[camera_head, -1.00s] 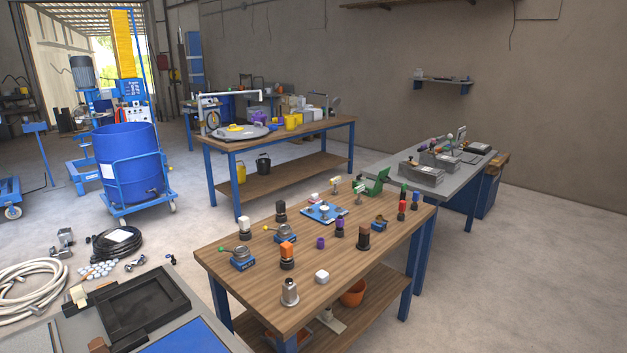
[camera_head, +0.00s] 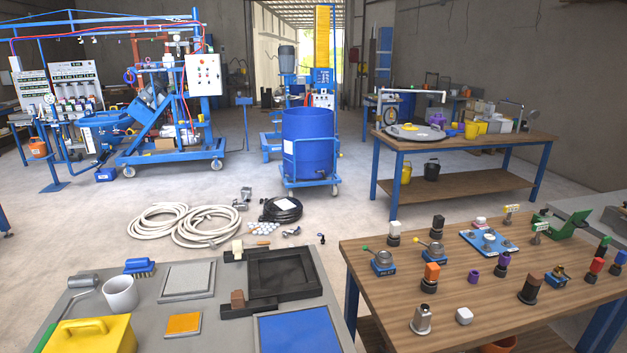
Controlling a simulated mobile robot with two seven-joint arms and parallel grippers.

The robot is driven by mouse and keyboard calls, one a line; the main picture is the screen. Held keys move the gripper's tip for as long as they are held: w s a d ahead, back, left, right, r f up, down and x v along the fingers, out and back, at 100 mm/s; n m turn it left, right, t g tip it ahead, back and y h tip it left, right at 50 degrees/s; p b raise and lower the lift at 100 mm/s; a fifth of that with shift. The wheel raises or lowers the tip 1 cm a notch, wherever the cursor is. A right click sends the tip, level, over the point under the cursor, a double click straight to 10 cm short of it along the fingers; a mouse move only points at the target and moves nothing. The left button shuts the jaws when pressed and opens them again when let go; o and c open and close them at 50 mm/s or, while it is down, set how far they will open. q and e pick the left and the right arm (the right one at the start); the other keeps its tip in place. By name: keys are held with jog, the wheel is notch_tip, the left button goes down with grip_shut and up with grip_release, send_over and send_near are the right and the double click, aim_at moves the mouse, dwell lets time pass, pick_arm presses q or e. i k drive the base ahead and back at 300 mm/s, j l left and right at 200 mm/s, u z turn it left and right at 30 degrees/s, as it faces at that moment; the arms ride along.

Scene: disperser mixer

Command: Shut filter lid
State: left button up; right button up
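I cannot tell for certain which thing is the filter lid. A wheeled blue machine (camera_head: 160,115) with pipes, a tilted blue body and a white control box (camera_head: 203,75) stands at the back left. A round grey disc like a lid (camera_head: 414,132), with a yellow part on top, lies flat on the back wooden table (camera_head: 470,148). A green hinged-looking piece (camera_head: 563,225) stands at the right on the near wooden table (camera_head: 455,290). Neither of my grippers is in view.
A blue drum (camera_head: 308,143) on a wheeled frame stands in the middle. Coiled pale hose (camera_head: 185,224) and black hose (camera_head: 281,209) lie on the floor. A grey bench (camera_head: 235,335) with trays and a yellow box is in front. Open floor lies left of the hoses.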

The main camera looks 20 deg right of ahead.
aim_at(575, 221)
jog(key=l, duration=1.5)
jog(key=i+l, duration=0.15)
jog(key=l, duration=2.8)
jog(key=i+l, duration=0.1)
jog(key=l, duration=1.4)
